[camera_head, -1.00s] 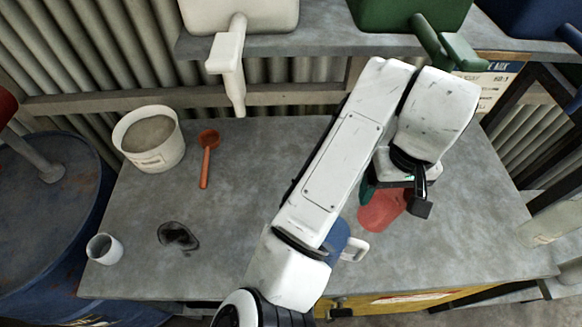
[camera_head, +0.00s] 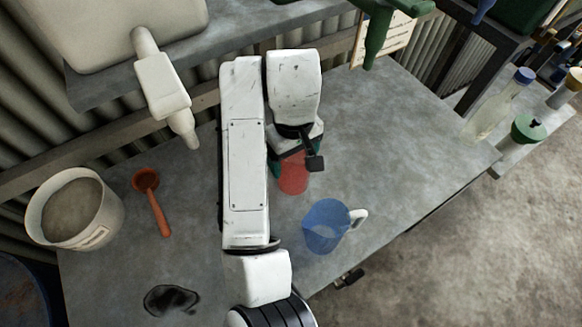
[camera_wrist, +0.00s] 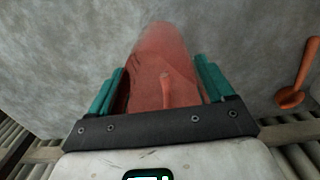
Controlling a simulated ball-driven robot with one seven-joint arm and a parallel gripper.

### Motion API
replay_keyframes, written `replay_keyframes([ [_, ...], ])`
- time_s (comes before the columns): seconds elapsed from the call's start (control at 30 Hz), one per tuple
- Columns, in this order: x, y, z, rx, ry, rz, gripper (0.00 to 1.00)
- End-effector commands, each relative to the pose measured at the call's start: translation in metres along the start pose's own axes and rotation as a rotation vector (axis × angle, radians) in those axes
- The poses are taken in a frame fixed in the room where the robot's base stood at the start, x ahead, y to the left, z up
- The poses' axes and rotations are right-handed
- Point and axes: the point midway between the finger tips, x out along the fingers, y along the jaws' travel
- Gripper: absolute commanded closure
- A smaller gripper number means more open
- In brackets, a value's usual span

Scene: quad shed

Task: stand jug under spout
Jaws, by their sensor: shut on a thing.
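A red jug (camera_head: 293,176) is under my gripper (camera_head: 290,160) at the middle of the bench, partly hidden by my arm. In the wrist view the red jug (camera_wrist: 158,75) lies between the two teal fingers of my gripper (camera_wrist: 158,88), which is shut on it. I cannot tell whether its base touches the bench. A clear blue jug (camera_head: 326,226) with a pale handle stands free near the front edge. A white spout (camera_head: 166,88) hangs from a pale tank at upper left. A green spout (camera_head: 376,35) hangs at upper right.
A white bucket (camera_head: 75,208) and an orange scoop (camera_head: 152,200) are on the left of the bench (camera_head: 400,140). A clear bottle (camera_head: 498,105) stands beyond the right edge. The bench's right half is clear.

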Motion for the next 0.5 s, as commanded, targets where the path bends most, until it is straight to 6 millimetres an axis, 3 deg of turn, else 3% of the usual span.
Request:
replay_keyframes([
  [0.4, 0.041, -0.001, 0.0, -0.001, -0.001, -0.001, 0.51],
  [0.5, 0.043, 0.0, -0.001, 0.0, 0.002, -0.001, 0.51],
])
